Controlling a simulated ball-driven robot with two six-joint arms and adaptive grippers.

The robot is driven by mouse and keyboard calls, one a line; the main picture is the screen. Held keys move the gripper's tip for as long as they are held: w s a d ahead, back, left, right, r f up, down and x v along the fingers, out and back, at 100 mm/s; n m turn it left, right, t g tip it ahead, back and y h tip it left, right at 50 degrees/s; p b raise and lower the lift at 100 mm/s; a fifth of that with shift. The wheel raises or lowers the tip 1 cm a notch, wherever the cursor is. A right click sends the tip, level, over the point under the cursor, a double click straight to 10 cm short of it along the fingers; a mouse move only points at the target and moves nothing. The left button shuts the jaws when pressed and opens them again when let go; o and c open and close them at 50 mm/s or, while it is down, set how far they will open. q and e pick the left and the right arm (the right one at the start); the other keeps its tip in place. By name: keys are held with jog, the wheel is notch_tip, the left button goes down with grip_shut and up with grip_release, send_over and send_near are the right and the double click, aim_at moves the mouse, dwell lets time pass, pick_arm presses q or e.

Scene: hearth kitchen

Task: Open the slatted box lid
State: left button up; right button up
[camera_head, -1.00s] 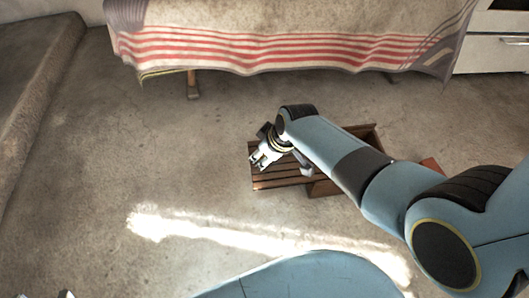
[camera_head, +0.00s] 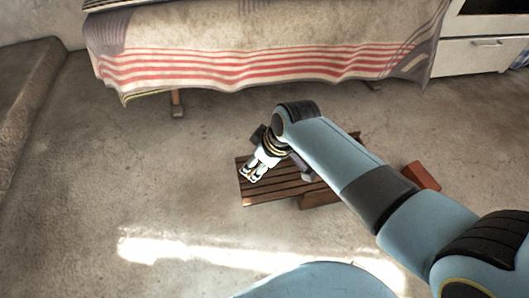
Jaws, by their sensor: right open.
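The slatted box stands on the floor right of centre, mostly behind my right forearm. Its brown slatted lid (camera_head: 285,186) shows on the left, lying about flat with dark gaps between the slats. Part of the box body (camera_head: 318,200) shows just below my forearm; the rest and any hinge are hidden. My right gripper (camera_head: 251,174) points down and left over the lid's left part, with its fingers apart and nothing seen between them. I cannot tell whether the fingertips touch the slats. My left gripper is out of view.
A reddish-brown block (camera_head: 421,176) lies right of the box, beyond my forearm. A table with a striped cloth (camera_head: 260,65) stands behind, and a white drawer unit (camera_head: 470,56) at the back right. A stone ledge (camera_head: 28,95) runs along the left. The floor between is clear.

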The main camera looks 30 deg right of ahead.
jog(key=v, duration=0.6)
jog(key=shift+f, duration=0.1)
